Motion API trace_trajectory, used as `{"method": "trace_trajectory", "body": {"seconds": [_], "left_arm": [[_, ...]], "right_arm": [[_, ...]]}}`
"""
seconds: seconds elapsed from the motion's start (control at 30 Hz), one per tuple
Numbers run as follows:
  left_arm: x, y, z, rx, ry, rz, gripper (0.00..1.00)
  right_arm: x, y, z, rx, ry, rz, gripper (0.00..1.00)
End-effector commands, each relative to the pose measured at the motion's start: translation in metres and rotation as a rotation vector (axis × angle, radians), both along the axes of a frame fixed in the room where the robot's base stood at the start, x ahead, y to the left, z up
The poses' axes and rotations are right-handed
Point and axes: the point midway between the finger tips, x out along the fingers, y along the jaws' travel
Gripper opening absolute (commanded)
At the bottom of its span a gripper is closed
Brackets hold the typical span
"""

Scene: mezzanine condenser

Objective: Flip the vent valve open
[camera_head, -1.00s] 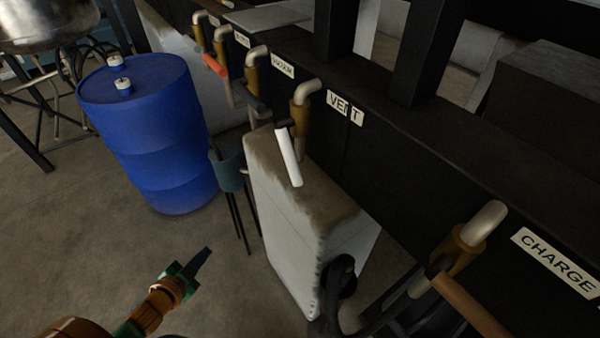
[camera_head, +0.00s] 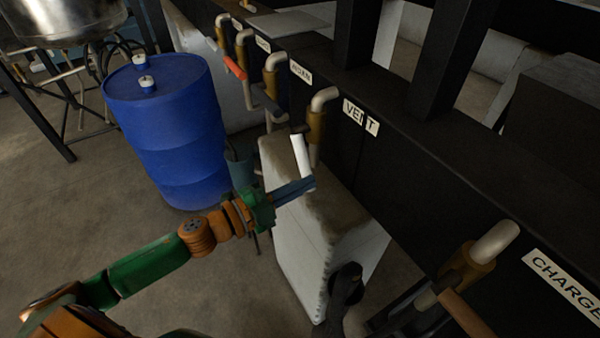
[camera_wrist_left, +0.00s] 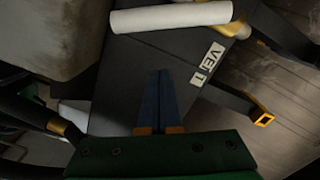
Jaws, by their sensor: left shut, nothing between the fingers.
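The vent valve is a brass pipe fitting (camera_head: 316,124) beside the VENT label (camera_head: 361,117), with a white lever handle (camera_head: 300,154) that hangs down at a slight tilt. In the left wrist view the white handle (camera_wrist_left: 171,17) lies across the top, ahead of the fingers, and the VENT label (camera_wrist_left: 207,64) is at its right. My left gripper (camera_head: 309,183) is shut and empty. Its fingertips are at the lower end of the handle in the head view; in the wrist view the fingertips (camera_wrist_left: 161,72) show a gap to it. My right gripper is not in view.
A pale worn block (camera_head: 300,240) stands under the valve. A blue drum (camera_head: 165,130) is on the left. Other valves line the dark beam, one with a red handle (camera_head: 235,68). The CHARGE valve (camera_head: 468,266) is at lower right. Floor is open at lower left.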

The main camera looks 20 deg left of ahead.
Motion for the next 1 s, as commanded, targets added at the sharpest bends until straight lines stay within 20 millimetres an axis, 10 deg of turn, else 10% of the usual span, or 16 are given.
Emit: {"method": "trace_trajectory", "body": {"seconds": [0.3,1.0], "left_arm": [[0.031,0.016,-0.017,0.001,0.0,0.001,0.0],[0.035,0.021,-0.024,0.047,-0.037,-0.001,0.0]], "right_arm": [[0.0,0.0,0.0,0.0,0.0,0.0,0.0],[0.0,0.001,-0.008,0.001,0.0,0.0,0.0]]}}
